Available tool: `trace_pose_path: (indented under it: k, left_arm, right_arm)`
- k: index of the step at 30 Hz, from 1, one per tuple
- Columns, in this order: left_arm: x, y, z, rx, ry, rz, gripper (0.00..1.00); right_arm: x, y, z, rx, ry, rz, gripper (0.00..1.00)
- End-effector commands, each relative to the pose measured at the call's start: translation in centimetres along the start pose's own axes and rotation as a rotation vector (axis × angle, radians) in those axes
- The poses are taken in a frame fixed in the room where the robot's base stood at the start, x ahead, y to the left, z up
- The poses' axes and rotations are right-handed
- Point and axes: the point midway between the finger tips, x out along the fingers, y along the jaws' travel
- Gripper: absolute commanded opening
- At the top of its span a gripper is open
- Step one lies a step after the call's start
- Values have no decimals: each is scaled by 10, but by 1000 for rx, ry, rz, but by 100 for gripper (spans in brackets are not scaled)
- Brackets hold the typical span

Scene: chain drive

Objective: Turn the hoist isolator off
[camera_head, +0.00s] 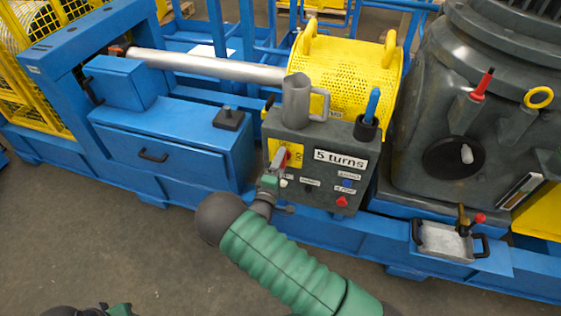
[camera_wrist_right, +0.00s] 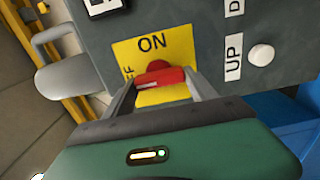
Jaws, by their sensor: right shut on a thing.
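The hoist isolator is a red rotary handle (camera_wrist_right: 160,76) on a yellow plate (camera_wrist_right: 180,52) marked ON, with part of a second word at its left edge. It is on the front of the grey control box (camera_head: 310,142), and the yellow plate also shows in the head view (camera_head: 297,149). My right gripper (camera_wrist_right: 163,85) is shut on the red handle, one finger on each side. In the head view my right gripper (camera_head: 277,172) reaches the box's left side and hides part of the handle. My left gripper is not clearly in view; only a dark and green part shows at the bottom edge.
A grey mug (camera_head: 296,101) and a dark cup with a blue-handled tool (camera_head: 372,105) stand on the box. A "5 turns" label (camera_head: 340,160), buttons and a red knob (camera_head: 342,201) sit right of the isolator. A metal tray (camera_head: 445,241) is at right.

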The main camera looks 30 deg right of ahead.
Motion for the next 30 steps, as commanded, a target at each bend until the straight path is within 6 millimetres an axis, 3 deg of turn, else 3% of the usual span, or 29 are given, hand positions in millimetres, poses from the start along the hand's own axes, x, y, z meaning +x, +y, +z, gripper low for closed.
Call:
trace_pose_path:
  k: [15, 16, 18, 21, 30]
  left_arm:
    - [0, 0, 0, 0, 0, 0, 36]
    - [0, 0, 0, 0, 0, 0, 36]
    - [0, 0, 0, 0, 0, 0, 36]
    - [0, 0, 0, 0, 0, 0, 36]
    - [-1, 0, 0, 0, 0, 0, 36]
  right_arm:
    - [-2, -6, -1, -25, 5, -13, 25]
    - [-3, -6, -1, -25, 5, -13, 68]
    - [-2, -6, -1, -24, 5, -12, 77]
    - [-2, -4, -1, -23, 4, -9, 87]
    - [-1, -1, 0, -20, 2, -4, 87]
